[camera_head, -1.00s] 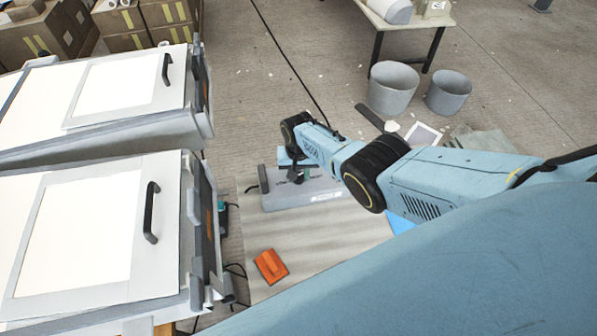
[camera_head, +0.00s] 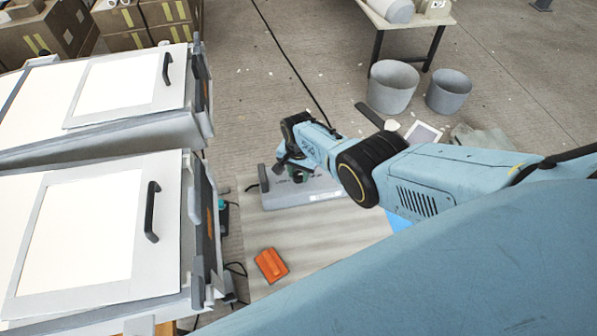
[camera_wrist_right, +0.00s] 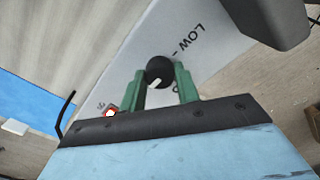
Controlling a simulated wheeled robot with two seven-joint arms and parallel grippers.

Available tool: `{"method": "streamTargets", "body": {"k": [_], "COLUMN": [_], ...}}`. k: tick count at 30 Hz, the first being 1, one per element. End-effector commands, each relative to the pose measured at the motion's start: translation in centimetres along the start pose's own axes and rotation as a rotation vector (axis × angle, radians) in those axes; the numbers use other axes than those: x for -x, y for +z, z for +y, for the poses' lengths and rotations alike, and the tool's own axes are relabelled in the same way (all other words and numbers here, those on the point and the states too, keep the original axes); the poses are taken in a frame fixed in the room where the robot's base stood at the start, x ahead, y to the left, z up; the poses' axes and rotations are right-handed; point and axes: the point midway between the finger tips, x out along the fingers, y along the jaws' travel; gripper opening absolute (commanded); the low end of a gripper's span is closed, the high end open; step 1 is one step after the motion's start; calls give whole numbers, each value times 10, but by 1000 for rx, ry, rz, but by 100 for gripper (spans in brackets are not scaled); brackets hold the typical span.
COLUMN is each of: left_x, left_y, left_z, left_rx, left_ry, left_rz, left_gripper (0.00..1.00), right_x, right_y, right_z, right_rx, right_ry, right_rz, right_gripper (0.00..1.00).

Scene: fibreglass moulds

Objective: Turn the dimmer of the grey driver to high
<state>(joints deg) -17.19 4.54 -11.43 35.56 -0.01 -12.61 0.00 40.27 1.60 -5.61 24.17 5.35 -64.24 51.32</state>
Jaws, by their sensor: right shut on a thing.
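The grey driver (camera_head: 325,188) is a low grey box lying on the pale mat in the head view. My right gripper (camera_head: 297,176) is over its top, partly hidden by my wrist. In the right wrist view, its green fingers (camera_wrist_right: 161,78) stand on both sides of a round black dimmer knob (camera_wrist_right: 158,68) and are shut on it. A white mark shows on the knob's lower side in the picture. The word LOW is printed on the grey panel (camera_wrist_right: 180,22) up and right of the knob. The HIGH marking cannot be read. My left gripper is out of view.
A red switch (camera_wrist_right: 111,112) sits on the panel near the fingers. An orange block (camera_head: 271,266) lies on the mat (camera_head: 330,238). Two mould boxes with black handles (camera_head: 152,211) stand at left. Grey buckets (camera_head: 392,88) stand beyond the mat.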

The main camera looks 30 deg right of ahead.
Motion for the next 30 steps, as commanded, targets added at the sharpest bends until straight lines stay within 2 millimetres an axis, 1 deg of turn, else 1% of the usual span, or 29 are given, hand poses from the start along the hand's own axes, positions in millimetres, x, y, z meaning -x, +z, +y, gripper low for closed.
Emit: {"method": "streamTargets", "body": {"k": [8, 9, 13, 23, 26, 30], "left_x": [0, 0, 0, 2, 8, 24], "left_y": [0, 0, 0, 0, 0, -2], "left_z": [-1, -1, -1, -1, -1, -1], "left_rx": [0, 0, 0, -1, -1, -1], "left_ry": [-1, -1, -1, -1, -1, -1], "left_rz": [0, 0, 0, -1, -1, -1], "left_gripper": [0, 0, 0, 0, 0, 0], "right_x": [1, 1, 1, 2, 10, 28], "right_y": [0, 0, 0, 0, 0, 0], "right_z": [-1, -1, 0, 0, 0, 0], "right_rx": [-2, -2, -1, 0, 0, 0], "right_ry": [-2, -2, -1, 0, 0, 0], "right_rz": [-1, -1, -1, -1, -1, -1], "right_gripper": [9, 37, 53, 53, 53, 53]}}
